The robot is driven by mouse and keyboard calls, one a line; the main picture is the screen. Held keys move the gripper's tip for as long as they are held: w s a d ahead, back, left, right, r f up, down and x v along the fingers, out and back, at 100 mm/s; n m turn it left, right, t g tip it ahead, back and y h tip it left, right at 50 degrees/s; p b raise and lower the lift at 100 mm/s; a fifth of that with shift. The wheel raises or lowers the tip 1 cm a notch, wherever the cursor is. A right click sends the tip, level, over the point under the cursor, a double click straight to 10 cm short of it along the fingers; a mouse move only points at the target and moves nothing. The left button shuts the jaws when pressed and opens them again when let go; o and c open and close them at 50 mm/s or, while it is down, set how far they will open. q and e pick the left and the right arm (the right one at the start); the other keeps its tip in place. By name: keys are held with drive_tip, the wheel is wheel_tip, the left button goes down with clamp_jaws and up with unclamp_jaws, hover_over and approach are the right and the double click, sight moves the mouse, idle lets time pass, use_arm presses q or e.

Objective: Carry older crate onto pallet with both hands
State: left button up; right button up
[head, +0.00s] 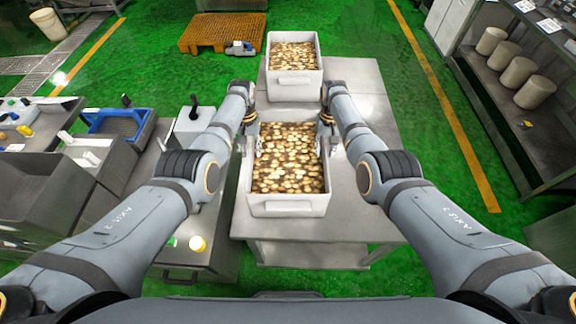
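Two white crates full of brown and yellowish pieces stand on a grey metal table (362,215). The nearer crate (290,207) sits at the front of the table, between my two grippers. The farther crate (294,88) stands behind it at the back of the table. My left gripper (248,143) is at the left wall of the nearer crate, and my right gripper (327,143) is at its right wall. The fingers are small and partly hidden, so I cannot tell whether they are closed on the walls. The orange pallet (215,27) lies on the green floor at the back left.
A shelf unit (490,110) with several pale cylinders stands at right. Grey machines and a blue tray (112,122) fill the left. Green floor is clear right of the table.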

use_arm(q)
drive_tip(key=shift+f, duration=0.35)
use_arm(e)
drive_tip(key=shift+f, duration=0.4)
use_arm(q)
drive_tip(key=shift+w+f, duration=0.2)
drive_tip(key=shift+f, duration=0.2)
use_arm(e)
drive_tip(key=shift+w+f, duration=0.2)
drive_tip(key=shift+f, duration=0.2)
use_arm(q)
drive_tip(key=shift+s+r, duration=0.15)
drive_tip(key=shift+s, duration=0.05)
drive_tip(key=c, duration=0.4)
use_arm(e)
drive_tip(key=shift+s+r, duration=0.15)
drive_tip(key=shift+s, duration=0.05)
drive_tip(key=c, duration=0.4)
use_arm(q)
clamp_jaws()
use_arm(e)
clamp_jaws()
